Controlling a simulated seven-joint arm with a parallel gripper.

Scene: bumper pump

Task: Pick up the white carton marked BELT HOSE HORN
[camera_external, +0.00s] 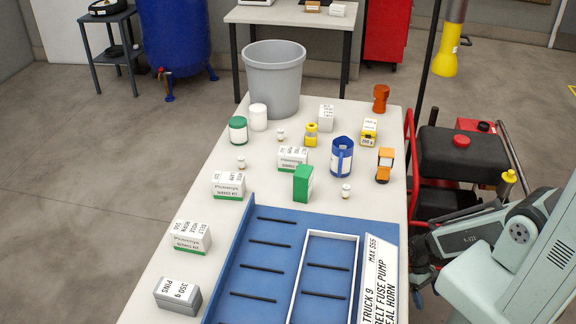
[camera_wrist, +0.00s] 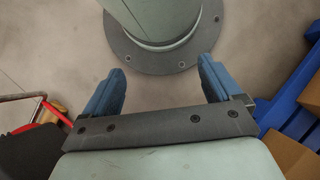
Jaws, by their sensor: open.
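Three similar white cartons with green bottom bands stand on the white table: a near one (camera_external: 190,237) at the left edge, a middle one (camera_external: 228,184), and a far one (camera_external: 292,158). The near carton's top shows BELT as one of several lines. The remaining small lettering is too unclear to tell surely which carton reads BELT HOSE HORN. My gripper (camera_wrist: 161,70) is open and empty in the wrist view, with its blue fingers apart above the floor and my base. My gripper is not visible in the external view, where my arm is at the right.
A grey PINS box (camera_external: 177,295) stands near the near carton. A blue tray (camera_external: 262,227) with dividers fills the near table. A green box (camera_external: 303,183), blue mug (camera_external: 341,157), small bottles and a grey bin (camera_external: 273,80) stand farther back. A red-framed machine (camera_external: 460,155) is beside the table.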

